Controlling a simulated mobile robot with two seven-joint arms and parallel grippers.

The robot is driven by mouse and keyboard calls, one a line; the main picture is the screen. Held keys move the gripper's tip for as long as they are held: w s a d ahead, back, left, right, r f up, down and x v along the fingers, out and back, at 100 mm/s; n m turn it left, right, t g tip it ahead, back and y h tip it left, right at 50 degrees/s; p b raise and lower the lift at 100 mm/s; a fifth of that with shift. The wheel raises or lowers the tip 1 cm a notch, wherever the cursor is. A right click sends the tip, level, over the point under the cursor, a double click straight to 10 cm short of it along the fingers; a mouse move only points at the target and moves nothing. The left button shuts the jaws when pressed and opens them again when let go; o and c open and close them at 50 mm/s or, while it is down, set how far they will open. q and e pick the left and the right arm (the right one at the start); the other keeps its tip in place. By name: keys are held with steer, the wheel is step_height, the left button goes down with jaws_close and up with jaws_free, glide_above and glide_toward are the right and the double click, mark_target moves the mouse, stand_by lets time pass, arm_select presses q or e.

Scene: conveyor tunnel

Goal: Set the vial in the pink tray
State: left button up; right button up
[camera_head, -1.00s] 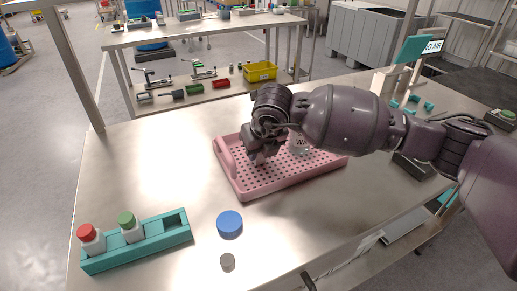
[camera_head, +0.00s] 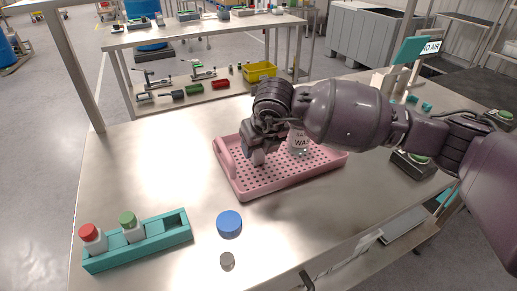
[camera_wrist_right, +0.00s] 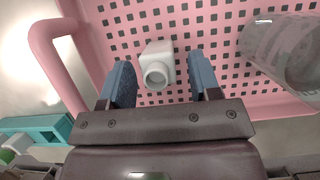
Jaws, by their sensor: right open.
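The white vial (camera_head: 258,157) stands, seemingly upright, on the perforated floor of the pink tray (camera_head: 226,163), in its left part. In the right wrist view the vial (camera_wrist_right: 157,66) shows its round, uncapped mouth facing me. My right gripper (camera_head: 257,149) is just above it in the tray. In the wrist view the blue-grey fingers of the right gripper (camera_wrist_right: 160,75) are apart on either side of the vial, with visible gaps. The tray floor (camera_wrist_right: 130,25) shows around it. My left gripper is not in view.
A teal rack (camera_head: 160,235) at front left holds a red-capped and a green-capped vial, with an empty right slot. A blue disc (camera_head: 229,224) and a grey disc (camera_head: 227,261) lie on the bench.

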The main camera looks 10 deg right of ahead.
steer(key=p+v, duration=0.2)
steer(key=v, duration=0.8)
steer(key=shift+s+r, duration=0.1)
steer(key=shift+r, duration=0.05)
